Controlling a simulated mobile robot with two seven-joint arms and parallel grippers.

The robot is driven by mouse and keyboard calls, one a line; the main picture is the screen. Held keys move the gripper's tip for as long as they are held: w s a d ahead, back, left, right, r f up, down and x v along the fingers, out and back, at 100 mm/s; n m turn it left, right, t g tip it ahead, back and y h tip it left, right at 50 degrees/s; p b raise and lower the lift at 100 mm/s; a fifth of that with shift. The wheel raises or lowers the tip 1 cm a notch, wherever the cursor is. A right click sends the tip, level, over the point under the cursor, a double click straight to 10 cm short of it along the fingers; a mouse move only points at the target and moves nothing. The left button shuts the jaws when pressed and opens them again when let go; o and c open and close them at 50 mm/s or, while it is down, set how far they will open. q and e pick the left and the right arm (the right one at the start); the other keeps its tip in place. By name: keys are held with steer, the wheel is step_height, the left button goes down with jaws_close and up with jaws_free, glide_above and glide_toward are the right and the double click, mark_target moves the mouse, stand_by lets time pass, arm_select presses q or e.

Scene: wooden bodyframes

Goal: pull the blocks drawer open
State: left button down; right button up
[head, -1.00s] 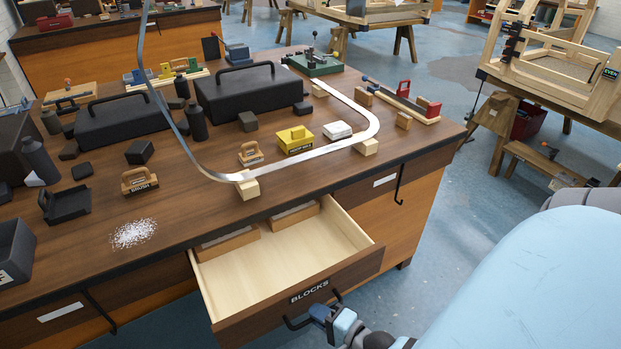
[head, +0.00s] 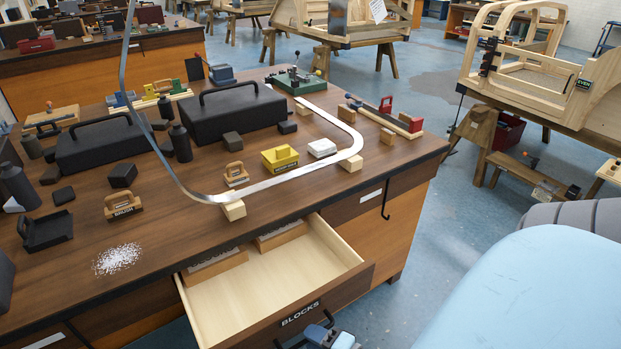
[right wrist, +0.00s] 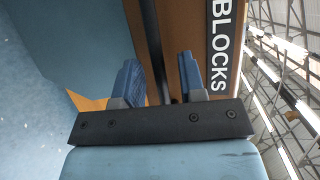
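The blocks drawer (head: 262,294) stands pulled well out of the bench front, its pale wooden inside showing. Its dark front carries the BLOCKS label (head: 300,314), which also shows in the right wrist view (right wrist: 222,45). A dark bar handle (right wrist: 151,40) is on that front. My right gripper (head: 328,337) is at the handle, low in the head view. In the right wrist view its two blue fingers (right wrist: 160,72) stand apart, one on each side of the bar, with a visible gap on the right. My left gripper is not in view.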

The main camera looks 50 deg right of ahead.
steer(key=v, duration=1.2)
steer(key=shift+s+b, duration=0.2)
steer(key=shift+b, duration=0.1)
